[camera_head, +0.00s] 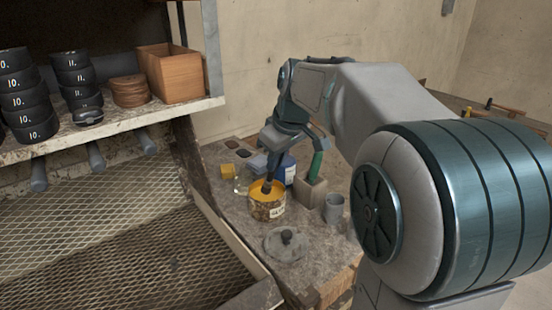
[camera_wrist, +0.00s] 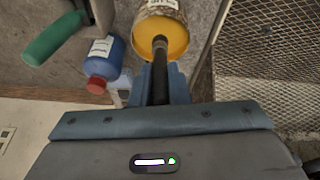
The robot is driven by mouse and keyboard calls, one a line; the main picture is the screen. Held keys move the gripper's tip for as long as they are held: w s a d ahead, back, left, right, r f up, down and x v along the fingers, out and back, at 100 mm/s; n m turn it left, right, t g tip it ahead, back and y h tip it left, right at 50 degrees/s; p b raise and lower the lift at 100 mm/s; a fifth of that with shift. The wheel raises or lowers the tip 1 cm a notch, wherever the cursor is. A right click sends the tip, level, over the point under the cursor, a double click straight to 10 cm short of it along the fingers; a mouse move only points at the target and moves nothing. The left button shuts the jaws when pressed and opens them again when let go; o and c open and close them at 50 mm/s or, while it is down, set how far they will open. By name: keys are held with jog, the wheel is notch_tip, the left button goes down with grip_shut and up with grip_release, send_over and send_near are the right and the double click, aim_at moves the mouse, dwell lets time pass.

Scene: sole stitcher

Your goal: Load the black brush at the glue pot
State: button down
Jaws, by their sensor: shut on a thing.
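The glue pot (camera_head: 267,210) is a cylindrical tin with a mottled side, a pale label and yellow-orange glue inside, standing on the stone bench. It also shows at the top of the wrist view (camera_wrist: 184,38). My gripper (camera_head: 271,162) is above the pot, pointing down. In the wrist view its blue fingers (camera_wrist: 160,84) are shut on the black brush (camera_wrist: 160,62), a dark rod that reaches down into the pot's mouth. Its lower end shows against the yellow glue; how deep it sits, I cannot tell.
Close by are a blue bottle (camera_head: 289,172), a green-handled tool (camera_head: 316,164) in a block (camera_head: 309,191), a grey cup (camera_head: 333,208) and a knobbed lid (camera_head: 286,246). A shelf (camera_head: 130,118) of black rolls and a wooden box (camera_head: 172,74) stands left, above mesh (camera_head: 110,240).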

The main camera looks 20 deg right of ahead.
jog(key=shift+f+b, duration=0.5)
jog(key=shift+f, duration=0.2)
dwell(1.5)
jog(key=shift+r+p, duration=2.8)
jog(key=shift+r, duration=0.75)
